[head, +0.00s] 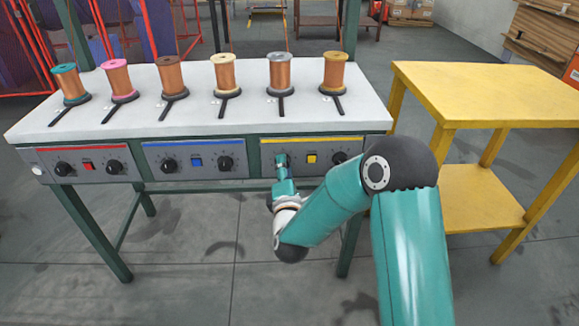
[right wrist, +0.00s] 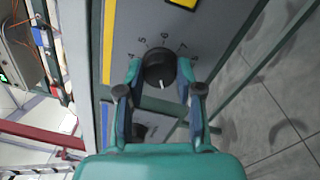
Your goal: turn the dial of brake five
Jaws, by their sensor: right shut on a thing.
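The yellow-striped panel (head: 330,150) is the rightmost of the panels under the bench top. My right gripper (head: 282,163) is at its left dial, the brake five dial, and mostly hides it in the head view. In the right wrist view the black dial (right wrist: 160,68) sits between the fingertips of my right gripper (right wrist: 160,72), which are shut on its two sides. A white pointer mark shows on the dial, toward the lower edge of that view. Scale marks surround it. My left gripper is not in view.
The panel's yellow square button (head: 312,159) and its right dial (head: 339,158) are close beside my gripper. The blue-striped panel (head: 195,159) is to the left. Several wire spools stand on the white bench top (head: 200,118). A yellow table (head: 480,85) stands at the right.

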